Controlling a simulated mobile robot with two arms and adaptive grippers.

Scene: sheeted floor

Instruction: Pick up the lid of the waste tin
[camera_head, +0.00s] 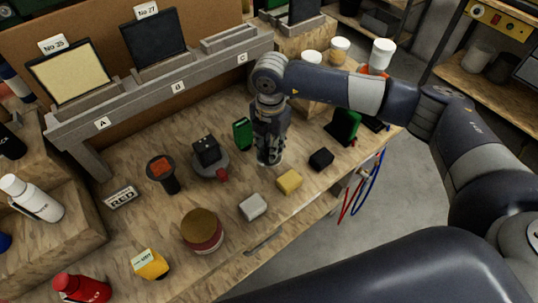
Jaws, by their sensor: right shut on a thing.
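My right gripper (268,155) points down over the middle of the wooden bench. It is shut on a small pale, greyish thing at its fingertips, mostly hidden by the fingers; I cannot tell for sure whether this is the waste tin's lid. My left gripper is not in view.
A yellow block (289,181), a grey block (253,207) and a black block (321,159) lie near the gripper. A green box (242,133) stands just left of it. A grey rack (150,88) runs along the back. The bench's front edge is close.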

